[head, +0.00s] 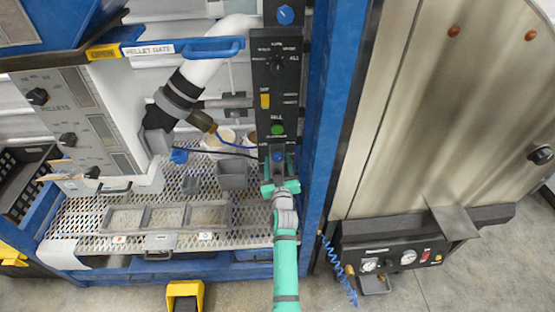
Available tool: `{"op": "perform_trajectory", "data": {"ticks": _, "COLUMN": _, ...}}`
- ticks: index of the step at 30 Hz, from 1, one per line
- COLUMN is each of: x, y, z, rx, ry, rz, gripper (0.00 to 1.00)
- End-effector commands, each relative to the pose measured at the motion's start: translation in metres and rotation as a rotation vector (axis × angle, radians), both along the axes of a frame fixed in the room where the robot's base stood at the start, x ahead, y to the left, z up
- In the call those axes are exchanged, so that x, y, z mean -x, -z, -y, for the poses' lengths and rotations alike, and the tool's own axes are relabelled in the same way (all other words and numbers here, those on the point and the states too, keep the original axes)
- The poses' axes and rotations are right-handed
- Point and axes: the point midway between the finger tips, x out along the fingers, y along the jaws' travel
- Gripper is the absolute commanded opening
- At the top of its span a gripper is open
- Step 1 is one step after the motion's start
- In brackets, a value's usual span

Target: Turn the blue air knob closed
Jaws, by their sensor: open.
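My gripper (278,165) is at the lower end of a black control panel (277,85), with my teal arm reaching up from the bottom of the head view. A small blue knob (278,157) shows at the panel's bottom, between or just beyond my fingers. Its label is hidden, and I cannot tell whether the fingers touch it. The gripper is open. Another round blue knob (286,14) sits at the top of the same panel, well away from my gripper. I cannot read which one is the air knob.
The panel also carries a green button (277,129), a yellow switch (265,101) and a black selector (278,64). A blue post (318,130) stands close on the right. A grey cup (233,175) and a divided tray (165,217) are on the perforated shelf at left.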

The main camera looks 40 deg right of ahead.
Motion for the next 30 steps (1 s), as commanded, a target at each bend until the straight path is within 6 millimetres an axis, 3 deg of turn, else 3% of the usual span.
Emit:
{"op": "perform_trajectory", "data": {"ticks": 6, "x": -0.0117, "y": -0.0001, "z": 0.0073, "rx": 0.000, "ry": 0.000, "rz": 0.000, "gripper": 0.54}}
{"op": "perform_trajectory", "data": {"ticks": 15, "x": -0.0127, "y": 0.0000, "z": 0.0078, "rx": 0.000, "ry": 0.000, "rz": 0.000, "gripper": 0.54}}
{"op": "perform_trajectory", "data": {"ticks": 20, "x": -0.0127, "y": 0.0000, "z": 0.0076, "rx": 0.000, "ry": 0.000, "rz": 0.000, "gripper": 0.16}}
{"op": "perform_trajectory", "data": {"ticks": 21, "x": -0.0127, "y": 0.0000, "z": 0.0076, "rx": 0.000, "ry": 0.000, "rz": 0.000, "gripper": 0.13}}
{"op": "perform_trajectory", "data": {"ticks": 30, "x": -0.0129, "y": 0.0000, "z": 0.0073, "rx": -0.027, "ry": -0.001, "rz": 0.016, "gripper": 0.13}}
